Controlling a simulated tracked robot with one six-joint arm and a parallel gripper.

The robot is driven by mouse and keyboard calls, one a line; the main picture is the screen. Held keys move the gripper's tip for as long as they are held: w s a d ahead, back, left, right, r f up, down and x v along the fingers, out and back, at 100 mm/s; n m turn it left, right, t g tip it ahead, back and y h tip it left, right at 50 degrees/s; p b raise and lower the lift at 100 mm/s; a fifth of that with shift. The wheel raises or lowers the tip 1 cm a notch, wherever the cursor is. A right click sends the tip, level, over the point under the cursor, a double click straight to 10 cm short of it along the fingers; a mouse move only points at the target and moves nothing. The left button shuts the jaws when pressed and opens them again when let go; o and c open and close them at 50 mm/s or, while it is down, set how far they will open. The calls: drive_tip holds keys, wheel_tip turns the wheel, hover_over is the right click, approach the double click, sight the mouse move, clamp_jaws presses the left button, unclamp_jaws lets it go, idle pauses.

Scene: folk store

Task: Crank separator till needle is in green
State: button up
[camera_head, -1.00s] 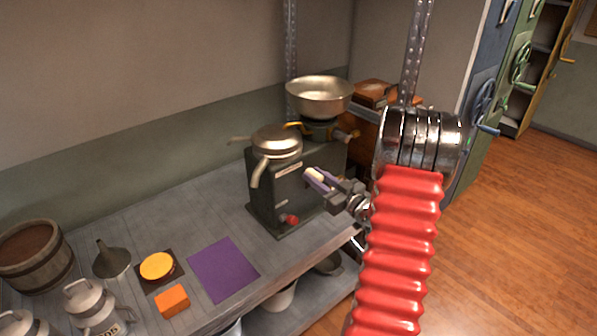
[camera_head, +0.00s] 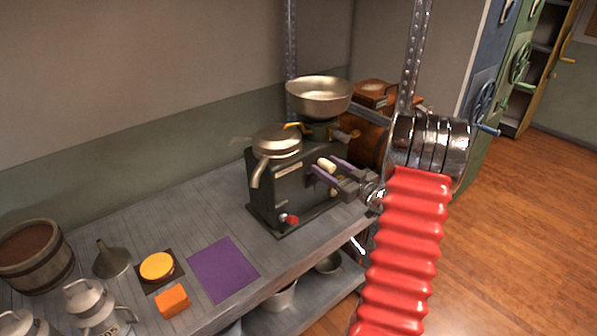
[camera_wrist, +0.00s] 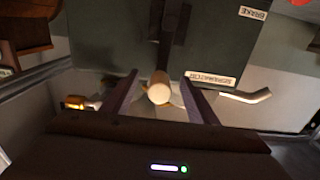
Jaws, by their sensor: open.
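The separator (camera_head: 275,196) is a dark grey-green box with a metal bowl (camera_head: 318,97) and spouts on top, standing on the grey bench. Its crank has a cream knob (camera_head: 326,164) on the side facing my arm. The wrist view shows the separator (camera_wrist: 110,35) upside down, with the crank's dark arm and the knob (camera_wrist: 158,93). My gripper (camera_head: 328,170) is open, with its purple fingers on either side of the knob. In the wrist view there are gaps between the knob and both fingers (camera_wrist: 160,88). I cannot make out a gauge needle or green zone.
A red knob (camera_head: 291,220) sits low on the separator. A purple mat (camera_head: 224,269), an orange block (camera_head: 172,300), a yellow disc (camera_head: 157,266), metal cans and a wooden bucket (camera_head: 36,256) are at the left. A metal post (camera_head: 411,60) rises close behind my arm.

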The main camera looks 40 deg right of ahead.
drive_tip(key=shift+s, duration=0.1)
idle(0.3)
drive_tip(key=s, duration=0.9)
idle(0.9)
drive_tip(key=shift+w+d, duration=0.1)
drive_tip(key=shift+d, duration=0.05)
idle(0.3)
drive_tip(key=s+d+f+m+g+h, duration=0.5)
drive_tip(key=s+d+f+g+h, duration=0.3)
drive_tip(key=f+g, duration=0.25)
drive_tip(key=s+a+r+n+y, duration=0.1)
drive_tip(key=a+r, duration=0.6)
drive_tip(key=a, duration=1)
drive_tip(key=s+a+r+n+g+y, duration=0.1)
drive_tip(key=s+a+r+y, duration=0.3)
drive_tip(key=a, duration=1.3)
drive_tip(key=s+a+r+n+g+y, duration=0.1)
drive_tip(key=s+a+r+n+y, duration=0.1)
drive_tip(key=a+r, duration=0.8)
drive_tip(key=a, duration=0.7)
drive_tip(key=shift+s+a+n, duration=0.25)
drive_tip(key=shift+a+n, duration=0.05)
